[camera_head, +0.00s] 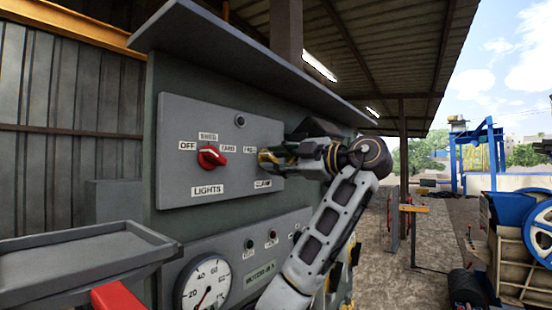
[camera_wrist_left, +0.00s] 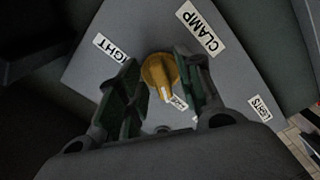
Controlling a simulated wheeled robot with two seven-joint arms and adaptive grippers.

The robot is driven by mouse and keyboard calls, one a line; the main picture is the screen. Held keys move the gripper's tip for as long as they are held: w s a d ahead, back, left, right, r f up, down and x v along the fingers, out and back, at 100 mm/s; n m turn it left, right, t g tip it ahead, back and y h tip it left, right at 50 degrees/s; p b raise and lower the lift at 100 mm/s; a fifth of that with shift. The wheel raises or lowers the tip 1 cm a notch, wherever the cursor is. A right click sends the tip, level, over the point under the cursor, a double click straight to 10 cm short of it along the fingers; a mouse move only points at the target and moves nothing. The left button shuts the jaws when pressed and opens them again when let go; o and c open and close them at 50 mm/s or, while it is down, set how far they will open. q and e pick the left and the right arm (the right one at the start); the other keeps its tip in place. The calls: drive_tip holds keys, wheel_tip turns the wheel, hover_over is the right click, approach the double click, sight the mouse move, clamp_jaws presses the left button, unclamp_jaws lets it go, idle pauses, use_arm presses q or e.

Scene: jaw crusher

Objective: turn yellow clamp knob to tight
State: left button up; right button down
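The yellow clamp knob (camera_wrist_left: 158,72) sits on the grey panel (camera_wrist_left: 100,68) in the left wrist view. Its handle points down in that picture, with a white mark near its end by a small, partly hidden label (camera_wrist_left: 179,102). A label reading "IGHT" (camera_wrist_left: 110,47), its start hidden, is at upper left; "CLAMP" (camera_wrist_left: 202,27) is at upper right. My left gripper (camera_wrist_left: 160,88) is open, one finger on each side of the knob; I cannot tell whether either touches it. In the head view the left gripper (camera_head: 282,157) reaches the knob (camera_head: 266,159) from the right.
A red lights switch (camera_head: 211,157) is left of the knob on the same panel. Below are a gauge (camera_head: 207,287) and small buttons (camera_head: 250,244). A metal hood (camera_head: 230,50) overhangs the panel, and a grey tray (camera_head: 70,260) juts out at lower left.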

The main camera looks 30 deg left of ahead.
use_arm(q)
drive_tip(key=shift+a, duration=0.25)
use_arm(e)
drive_tip(key=shift+a, duration=0.25)
drive_tip(key=shift+a, duration=0.1)
use_arm(q)
clamp_jaws()
use_arm(e)
drive_tip(key=shift+d, duration=0.2)
